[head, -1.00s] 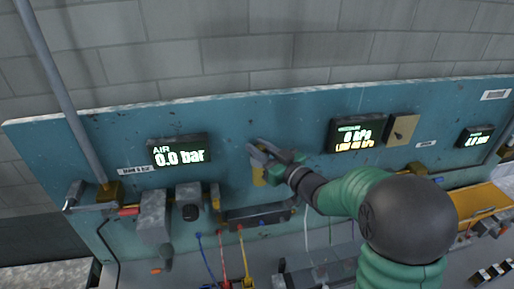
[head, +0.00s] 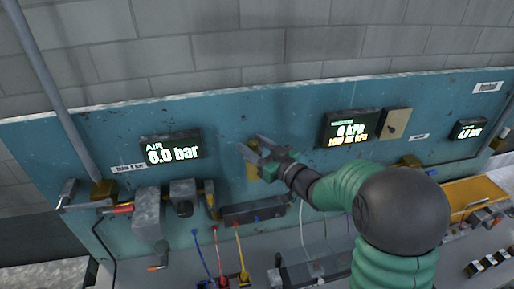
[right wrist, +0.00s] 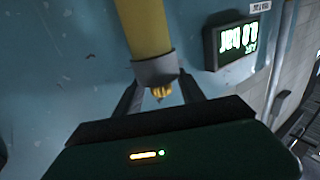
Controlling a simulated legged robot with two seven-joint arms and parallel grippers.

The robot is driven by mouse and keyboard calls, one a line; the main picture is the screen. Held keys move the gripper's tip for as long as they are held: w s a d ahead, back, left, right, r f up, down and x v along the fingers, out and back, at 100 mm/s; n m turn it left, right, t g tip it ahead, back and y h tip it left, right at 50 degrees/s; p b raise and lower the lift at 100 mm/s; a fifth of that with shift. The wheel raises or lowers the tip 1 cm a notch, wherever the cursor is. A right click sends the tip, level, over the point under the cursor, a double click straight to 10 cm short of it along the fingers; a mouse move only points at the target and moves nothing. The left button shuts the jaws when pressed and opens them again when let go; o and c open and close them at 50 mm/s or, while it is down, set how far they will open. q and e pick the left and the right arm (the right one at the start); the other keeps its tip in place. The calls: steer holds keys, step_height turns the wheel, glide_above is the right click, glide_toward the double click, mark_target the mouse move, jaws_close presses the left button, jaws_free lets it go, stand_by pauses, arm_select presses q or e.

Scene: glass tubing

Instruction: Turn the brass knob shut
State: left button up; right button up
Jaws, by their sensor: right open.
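The brass knob (right wrist: 160,92) shows in the right wrist view as a small brass tip below a grey collar, at the end of a yellow cylinder (right wrist: 146,28). My right gripper (right wrist: 160,80) is open, with one finger on each side of the knob and collar. I cannot tell whether the fingers touch them. In the head view my right gripper (head: 256,148) is at the blue panel, right of the air display, with a piece of yellow (head: 252,172) beside it. The knob itself is hidden there. My left gripper is not in view.
The air display (head: 172,150) reads 0.0 bar, and another display (head: 350,128) reads 0 kPa. A grey box with a handle (head: 147,215) and a dark bar-like fitting (head: 252,211) sit low on the blue panel (head: 290,118). Coloured hoses (head: 220,255) hang below.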

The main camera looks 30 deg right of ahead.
steer(key=shift+s+d+f, duration=0.1)
steer(key=shift+s+d, duration=0.05)
steer(key=shift+s, duration=0.1)
steer(key=b+v, duration=0.4)
steer(key=v, duration=1.2)
steer(key=shift+b, duration=0.35)
steer(key=shift+s, duration=0.1)
